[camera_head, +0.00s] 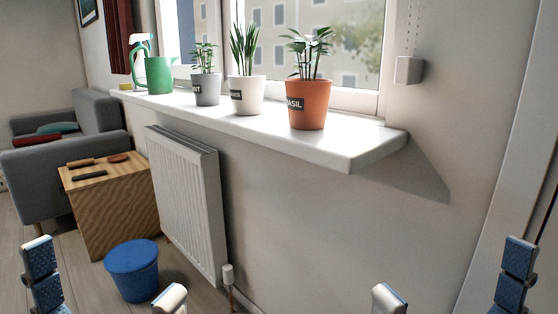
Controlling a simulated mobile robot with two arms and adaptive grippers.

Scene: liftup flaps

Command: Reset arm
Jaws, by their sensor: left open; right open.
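My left gripper (105,268) shows at the bottom left edge of the head view. Its two fingers stand wide apart, one with blue pads and one pale, with nothing held between them. My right gripper (452,268) shows at the bottom right in the same way, open and empty, in front of the bare wall. Only the upper parts of the fingers are in view; the arms behind them are out of the picture. The blue bucket (132,272) appears between the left fingers, on the floor beyond them.
A white windowsill (340,144) juts out above, bearing a terracotta pot (308,106), a white pot (247,96), a grey pot (207,89) and a green watering can (158,75). A radiator (185,200) is below.

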